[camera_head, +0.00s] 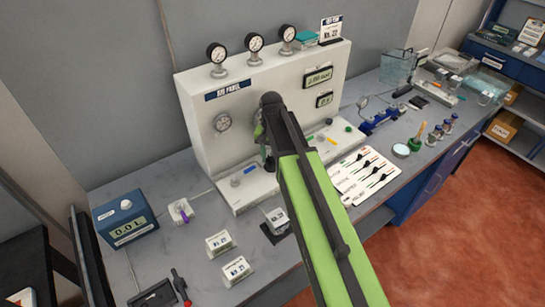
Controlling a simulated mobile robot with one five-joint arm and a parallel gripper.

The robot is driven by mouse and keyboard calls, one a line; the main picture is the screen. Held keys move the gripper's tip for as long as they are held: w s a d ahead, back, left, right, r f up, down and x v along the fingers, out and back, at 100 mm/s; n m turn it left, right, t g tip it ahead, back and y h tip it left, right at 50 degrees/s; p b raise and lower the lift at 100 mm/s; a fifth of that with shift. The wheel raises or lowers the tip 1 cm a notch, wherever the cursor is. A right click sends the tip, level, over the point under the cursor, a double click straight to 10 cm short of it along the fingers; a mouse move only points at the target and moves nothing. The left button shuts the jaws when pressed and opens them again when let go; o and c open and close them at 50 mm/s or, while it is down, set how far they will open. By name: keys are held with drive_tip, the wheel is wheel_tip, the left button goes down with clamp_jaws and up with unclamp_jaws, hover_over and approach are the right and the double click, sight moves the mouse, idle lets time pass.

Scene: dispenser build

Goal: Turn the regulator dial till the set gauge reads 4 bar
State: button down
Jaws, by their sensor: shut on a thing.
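The white air panel (200,95) stands at the back of the bench. A round gauge (222,122) is on its front face at left. Three black-rimmed gauges, left (217,53), middle (255,43) and right (288,33), stand on its top edge. I cannot tell which is the set gauge, and the needles are too small to read. My green and black arm reaches up to the panel front. My gripper (262,131) is at the panel face, right of the front gauge, shut on what appears to be the regulator dial, which is mostly hidden.
Blue (249,169) and yellow (331,139) levers sit on the panel's lower ledge beside my arm. A blue box (126,218) and white labelled blocks (220,243) stand on the bench at left.

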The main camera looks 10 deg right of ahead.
sight(272, 157)
drive_tip(key=c, duration=0.8)
unclamp_jaws()
wheel_tip(272, 157, up, 18)
drive_tip(key=p, duration=1.7)
drive_tip(key=shift+f, duration=0.25)
